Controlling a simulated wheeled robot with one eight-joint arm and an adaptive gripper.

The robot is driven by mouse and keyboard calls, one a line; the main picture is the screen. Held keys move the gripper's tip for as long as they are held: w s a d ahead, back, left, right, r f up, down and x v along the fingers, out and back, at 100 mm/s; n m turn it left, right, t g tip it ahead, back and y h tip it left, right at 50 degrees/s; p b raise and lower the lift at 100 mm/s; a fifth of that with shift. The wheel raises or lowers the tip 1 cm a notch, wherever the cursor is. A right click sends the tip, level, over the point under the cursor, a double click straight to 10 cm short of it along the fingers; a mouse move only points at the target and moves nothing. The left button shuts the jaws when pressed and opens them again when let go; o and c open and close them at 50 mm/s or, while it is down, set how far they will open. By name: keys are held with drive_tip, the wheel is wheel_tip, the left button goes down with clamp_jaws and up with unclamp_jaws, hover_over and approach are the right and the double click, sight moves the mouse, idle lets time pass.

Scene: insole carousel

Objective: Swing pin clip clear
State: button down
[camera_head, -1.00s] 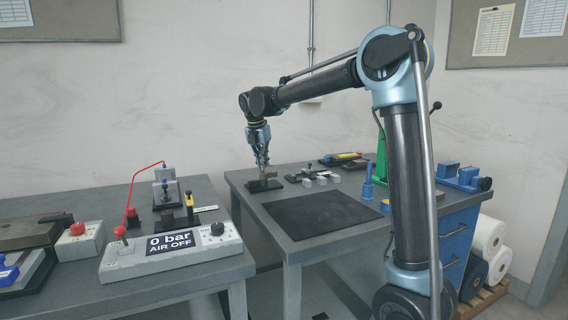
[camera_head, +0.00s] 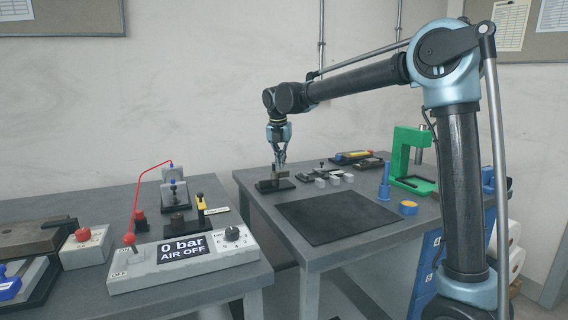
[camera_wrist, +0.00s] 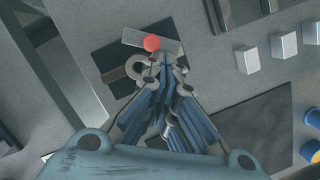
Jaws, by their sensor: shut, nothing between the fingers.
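A small fixture (camera_head: 262,187) on a dark base plate stands at the back left corner of the right-hand table. In the wrist view, the dark plate (camera_wrist: 107,56) carries a grey bar (camera_wrist: 132,38), a red round knob (camera_wrist: 151,43) and a pale ring (camera_wrist: 130,69) beside the fingers. I cannot tell for certain which part is the pin clip. My gripper (camera_head: 281,164) points down over the fixture. In the wrist view its shut, empty fingertips (camera_wrist: 162,62) lie close to the knob and ring; contact cannot be told. The fingers hide part of the fixture.
Small grey blocks (camera_head: 334,179) stand right of the fixture, and a black mat (camera_head: 336,216) lies in front. A green press (camera_head: 402,160), a blue post (camera_head: 384,184) and a tape roll (camera_head: 408,208) stand farther right. The left bench holds an air control box (camera_head: 140,272).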

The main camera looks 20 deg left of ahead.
drive_tip(key=shift+w+d, duration=0.2)
drive_tip(key=shift+w, duration=0.1)
drive_tip(key=shift+w+d, duration=0.15)
drive_tip(key=shift+w, duration=0.2)
drive_tip(key=shift+a, duration=0.2)
drive_tip(key=shift+w+a, duration=0.3)
drive_tip(key=shift+a, duration=0.25)
